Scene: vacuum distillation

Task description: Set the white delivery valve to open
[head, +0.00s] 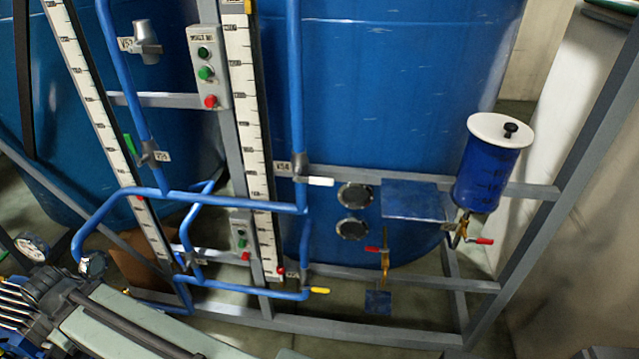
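The white delivery valve shows as a short white handle (320,182) on the right-hand vertical blue pipe (297,110). The handle points sideways to the right, across the pipe. A small label that seems to read V54 (283,167) is just left of the valve body (300,170). The handle stands in front of the large blue tank, with nothing covering it. I cannot make out my gripper anywhere in this view.
A green-handled valve (130,145) is on the left pipe and a yellow-handled one (319,290) is low down. Grey frame bars (390,277) and a switch box (207,65) surround the pipes.

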